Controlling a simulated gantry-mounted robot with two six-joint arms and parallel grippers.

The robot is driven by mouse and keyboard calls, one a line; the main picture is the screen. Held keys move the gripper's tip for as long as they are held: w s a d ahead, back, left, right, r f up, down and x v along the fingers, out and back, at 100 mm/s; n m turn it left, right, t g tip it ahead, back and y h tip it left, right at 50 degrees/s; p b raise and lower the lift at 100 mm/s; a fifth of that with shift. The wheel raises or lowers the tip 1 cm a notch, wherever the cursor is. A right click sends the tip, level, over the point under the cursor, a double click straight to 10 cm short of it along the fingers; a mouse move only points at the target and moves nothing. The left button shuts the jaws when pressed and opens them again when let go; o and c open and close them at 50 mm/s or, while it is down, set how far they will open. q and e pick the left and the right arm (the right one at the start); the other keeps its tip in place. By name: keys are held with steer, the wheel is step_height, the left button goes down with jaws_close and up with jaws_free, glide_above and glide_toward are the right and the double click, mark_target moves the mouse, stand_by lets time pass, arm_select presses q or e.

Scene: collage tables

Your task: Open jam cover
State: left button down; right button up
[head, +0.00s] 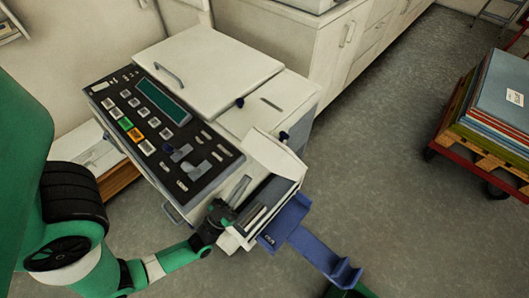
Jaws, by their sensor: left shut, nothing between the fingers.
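The machine is a white copier-like unit with a dark control panel (165,120). At its near right end a white flap (275,155), which looks like the jam cover, stands tilted up. Below the flap is an open dark bay (268,205) with light strips inside. My left gripper (224,213) is shut and empty at the left edge of this bay, just below the flap. I cannot tell whether it touches the machine. Its fingertips are small and dark against the bay. My right gripper is not in view.
A blue tray (312,247) juts out from the bay toward the lower right. A white lid (205,65) with a handle covers the machine's top. White cabinets (345,40) stand behind. A red cart (478,157) with stacked boards is at right. The grey floor (400,205) between is clear.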

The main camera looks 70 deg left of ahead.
arm_select(q)
steer(key=p+x, duration=0.1)
steer(key=x, duration=0.9)
steer(key=shift+w+a, duration=0.15)
steer(key=shift+w, duration=0.05)
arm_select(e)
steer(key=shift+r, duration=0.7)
